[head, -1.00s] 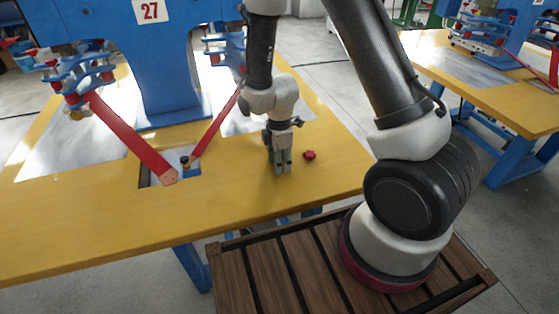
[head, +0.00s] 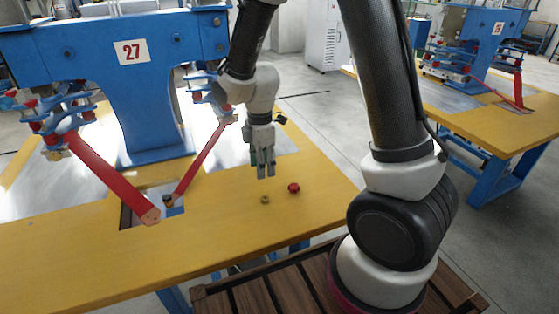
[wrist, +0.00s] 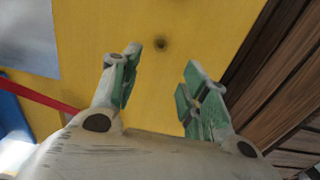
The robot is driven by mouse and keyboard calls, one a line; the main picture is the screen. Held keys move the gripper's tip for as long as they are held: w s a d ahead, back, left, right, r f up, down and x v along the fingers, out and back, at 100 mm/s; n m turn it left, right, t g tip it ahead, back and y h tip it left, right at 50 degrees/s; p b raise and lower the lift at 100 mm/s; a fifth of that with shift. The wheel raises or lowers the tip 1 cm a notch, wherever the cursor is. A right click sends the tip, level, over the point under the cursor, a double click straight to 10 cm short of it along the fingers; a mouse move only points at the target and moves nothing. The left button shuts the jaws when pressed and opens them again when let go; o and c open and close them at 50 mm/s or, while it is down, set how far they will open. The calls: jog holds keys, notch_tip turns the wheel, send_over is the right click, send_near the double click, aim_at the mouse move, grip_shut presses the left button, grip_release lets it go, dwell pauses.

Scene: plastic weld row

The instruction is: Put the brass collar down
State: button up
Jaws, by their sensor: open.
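The brass collar (head: 265,200) lies on the yellow table, just in front of my gripper. In the wrist view the collar (wrist: 161,43) shows as a small dark brownish ring on the yellow surface, beyond the fingertips and apart from them. My gripper (head: 264,174) points down above the table. In the wrist view the green-padded fingers of my gripper (wrist: 162,64) stand apart with nothing between them.
A red knob-like part (head: 293,188) sits right of the collar. The blue machine numbered 27 (head: 150,85), with red arms (head: 110,178), stands left and behind. The yellow table (head: 230,235) is clear in front of the collar.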

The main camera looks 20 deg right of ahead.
jog(key=s+d+r+m+t, duration=0.1)
jog(key=s+d+r+m, duration=0.25)
jog(key=r, duration=0.45)
jog(key=s+d+r+m+t, duration=0.1)
jog(key=s+d+r+m, duration=0.1)
jog(key=d+r+m, duration=0.4)
jog(key=s+d+r+m+t, duration=0.1)
jog(key=s+d+r+m, duration=0.2)
jog(key=s, duration=0.3)
jog(key=s+d+r+m+t, duration=0.1)
jog(key=s+d+r+m, duration=0.1)
jog(key=s+r+m, duration=0.3)
jog(key=s+r, duration=0.1)
jog(key=s, duration=0.1)
jog(key=shift+s+d, duration=0.3)
jog(key=shift+d, duration=0.1)
